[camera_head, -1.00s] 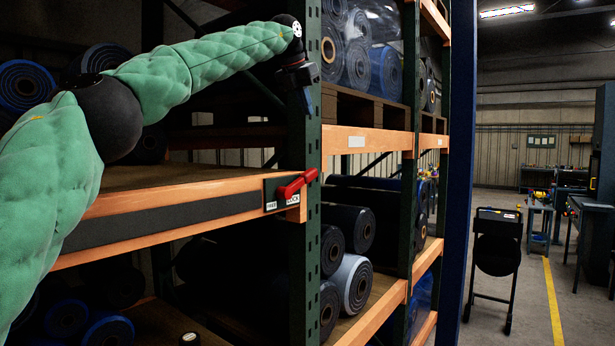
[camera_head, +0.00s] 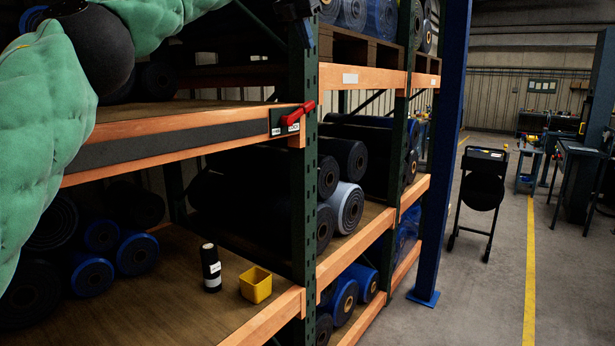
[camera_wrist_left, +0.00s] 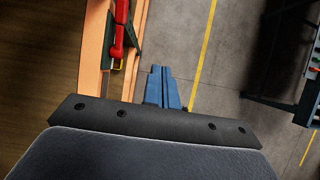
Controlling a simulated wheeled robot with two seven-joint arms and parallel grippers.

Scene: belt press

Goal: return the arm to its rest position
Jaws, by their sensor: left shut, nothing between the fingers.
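My left arm, in a green padded cover, comes in from the left in the head view. My left gripper (camera_head: 309,38) is at the top edge, in front of the rack's green upright and above the red lever. In the left wrist view its blue fingers (camera_wrist_left: 163,88) are together with nothing between them. The red lever (camera_head: 298,114) is on a small label plate at the shelf beam's right end and tilts up to the right. It also shows in the left wrist view (camera_wrist_left: 119,38), left of the fingers and apart from them. My right gripper is not in view.
The orange shelf beam (camera_head: 190,139) and green upright (camera_head: 304,200) are close to my arm. A black bottle (camera_head: 211,268) and a yellow bin (camera_head: 256,285) stand on the lower shelf among rolls. Open floor with a yellow line (camera_head: 530,270) lies right.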

